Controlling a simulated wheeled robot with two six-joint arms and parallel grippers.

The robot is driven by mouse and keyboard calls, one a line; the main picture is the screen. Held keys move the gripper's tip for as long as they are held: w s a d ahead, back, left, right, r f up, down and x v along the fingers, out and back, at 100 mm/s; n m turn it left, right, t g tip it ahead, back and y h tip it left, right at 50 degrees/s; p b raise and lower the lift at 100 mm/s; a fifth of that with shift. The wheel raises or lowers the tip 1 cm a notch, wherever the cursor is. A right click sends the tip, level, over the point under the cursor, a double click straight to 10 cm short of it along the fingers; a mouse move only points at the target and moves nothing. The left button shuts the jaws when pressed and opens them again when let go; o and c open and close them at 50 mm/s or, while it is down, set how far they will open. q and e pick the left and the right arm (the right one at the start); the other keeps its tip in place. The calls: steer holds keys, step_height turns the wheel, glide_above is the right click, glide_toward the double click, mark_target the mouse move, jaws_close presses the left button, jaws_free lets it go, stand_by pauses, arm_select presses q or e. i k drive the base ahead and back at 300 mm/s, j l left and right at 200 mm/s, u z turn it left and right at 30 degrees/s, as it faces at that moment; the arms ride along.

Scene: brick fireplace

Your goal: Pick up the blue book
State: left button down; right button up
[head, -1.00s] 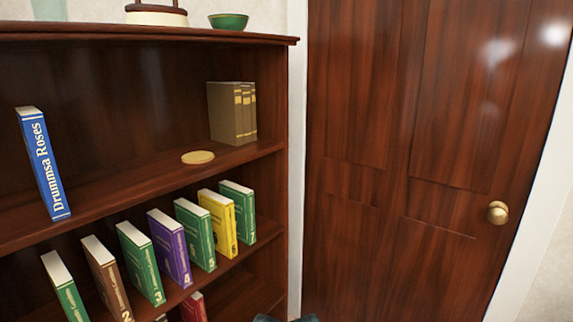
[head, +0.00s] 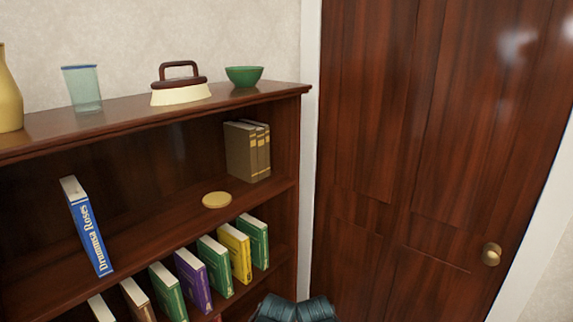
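The blue book (head: 87,228) stands on the upper inner shelf of the dark wooden bookcase (head: 150,231), at the left of the head view. It leans slightly, and its spine reads "Drummsa Roses" in white letters. There is bare shelf on its right side. A dark teal part of my own body shows at the bottom edge. Neither gripper can be made out in the head view.
A round yellow disc (head: 217,200) and brown books (head: 247,150) share the blue book's shelf. A wooden door (head: 430,150) stands right.

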mark_target(78, 202)
steer(key=u, duration=1.4)
steer(key=k+j+z, duration=0.1)
steer(key=z, duration=0.25)
